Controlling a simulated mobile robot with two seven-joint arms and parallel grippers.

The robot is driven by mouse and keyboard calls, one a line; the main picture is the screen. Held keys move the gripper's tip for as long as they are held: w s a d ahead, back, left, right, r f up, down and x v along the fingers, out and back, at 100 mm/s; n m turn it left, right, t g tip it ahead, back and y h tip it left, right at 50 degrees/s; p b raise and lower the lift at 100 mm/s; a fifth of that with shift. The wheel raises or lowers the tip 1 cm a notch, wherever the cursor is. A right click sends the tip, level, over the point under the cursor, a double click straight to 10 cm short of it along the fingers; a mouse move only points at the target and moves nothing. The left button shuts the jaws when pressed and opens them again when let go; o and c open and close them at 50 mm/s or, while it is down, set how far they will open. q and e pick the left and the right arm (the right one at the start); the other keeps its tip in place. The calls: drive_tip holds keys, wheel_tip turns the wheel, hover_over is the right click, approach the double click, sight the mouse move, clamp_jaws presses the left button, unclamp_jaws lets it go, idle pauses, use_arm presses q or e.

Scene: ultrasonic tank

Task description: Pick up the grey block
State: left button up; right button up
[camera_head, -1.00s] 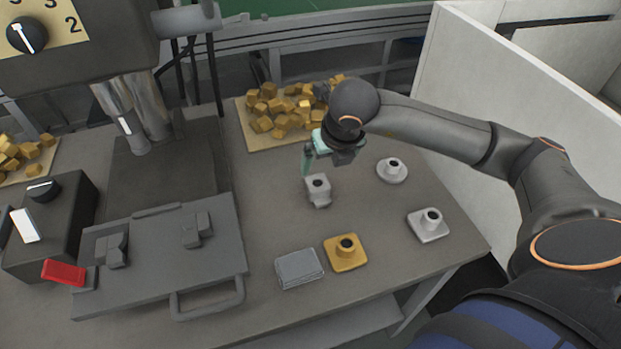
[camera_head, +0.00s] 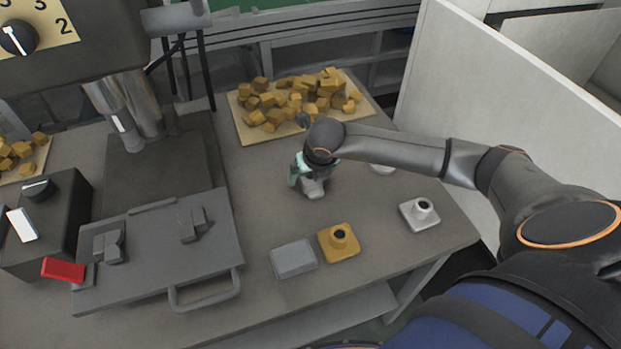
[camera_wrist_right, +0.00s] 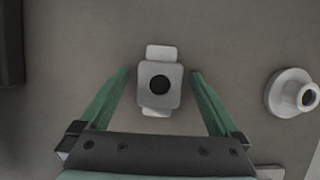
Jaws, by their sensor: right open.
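A light grey block (camera_head: 314,189) with a round dark hole in its top stands on the table, partly hidden under my right gripper in the head view. In the right wrist view the block (camera_wrist_right: 160,101) shows from above, with a tab at each end. My right gripper (camera_head: 306,172) is above it and open. In the right wrist view its green fingers (camera_wrist_right: 160,73) stand on either side of the block, with a gap on both sides. My left gripper is not in view.
A yellow holed piece (camera_head: 339,242), a flat grey plate (camera_head: 293,259) and a grey square-based piece (camera_head: 420,213) lie nearby. A round grey piece (camera_wrist_right: 291,93) is to the right. A board of yellow cubes (camera_head: 247,134) is behind; a machine plate (camera_head: 160,262) is at left.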

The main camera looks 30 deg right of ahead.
drive_tip(key=shift+c, duration=0.3)
clamp_jaws()
idle(0.5)
